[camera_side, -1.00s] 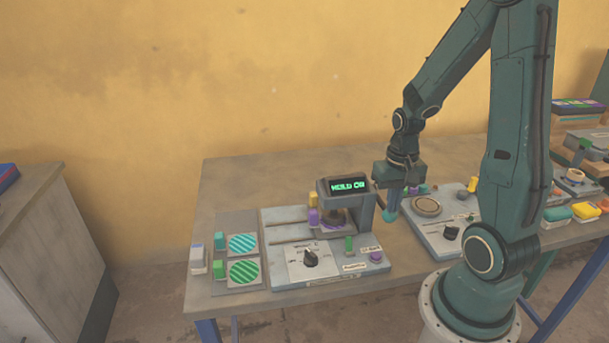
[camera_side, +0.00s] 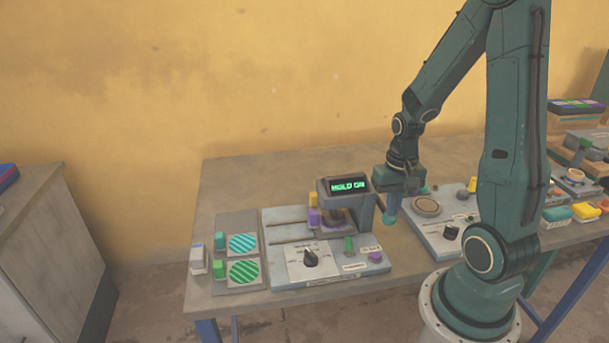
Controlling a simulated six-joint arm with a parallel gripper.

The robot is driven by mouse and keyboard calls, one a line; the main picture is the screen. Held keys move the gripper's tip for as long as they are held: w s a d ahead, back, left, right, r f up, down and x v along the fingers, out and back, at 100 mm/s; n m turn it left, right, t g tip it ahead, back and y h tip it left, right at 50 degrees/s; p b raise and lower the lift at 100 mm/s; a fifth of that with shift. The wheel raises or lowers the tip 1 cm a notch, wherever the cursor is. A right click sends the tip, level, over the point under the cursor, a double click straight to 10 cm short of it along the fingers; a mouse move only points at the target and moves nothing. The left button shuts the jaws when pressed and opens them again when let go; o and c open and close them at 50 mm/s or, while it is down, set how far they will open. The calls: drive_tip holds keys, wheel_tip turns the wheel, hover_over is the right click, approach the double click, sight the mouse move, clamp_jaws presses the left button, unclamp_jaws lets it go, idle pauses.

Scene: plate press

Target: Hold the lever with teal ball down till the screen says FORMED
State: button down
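The press (camera_side: 360,207) stands on the bench with a lit screen (camera_side: 348,185) in green letters that appear to read HOLD ON. The teal ball (camera_side: 389,219) of the lever shows just to the right of the press, low beside its column. My gripper (camera_side: 392,200) points down directly over the ball, with its tip at or touching it. The lever's arm is mostly hidden behind the press and gripper. The gap between the fingers is too small to make out. Under the press head is a purple piece (camera_side: 336,230), partly hidden.
Left of the press are a dark knob (camera_side: 310,258) and two striped round plates (camera_side: 243,272). A green post (camera_side: 348,244) and purple button (camera_side: 375,257) are at its front. A second grey unit (camera_side: 428,208) stands close on the right. The bench's back left is clear.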

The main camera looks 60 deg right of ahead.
drive_tip(key=shift+f, duration=0.45)
idle(2.1)
drive_tip(key=shift+r, duration=0.15)
wheel_tip(320, 180, up, 13)
idle(2.4)
drive_tip(key=s+a+r+n+t, duration=0.1)
drive_tip(key=a+r+n, duration=0.3)
drive_tip(key=a, duration=0.4)
drive_tip(key=s+a+r+n+t, duration=0.2)
drive_tip(key=a+r+n+t, duration=0.1)
drive_tip(key=a, duration=0.5)
drive_tip(key=shift+s+a+r+n+t, duration=0.2)
drive_tip(key=shift+a+r+n+t, duration=0.15)
drive_tip(key=shift+n+t, duration=0.55)
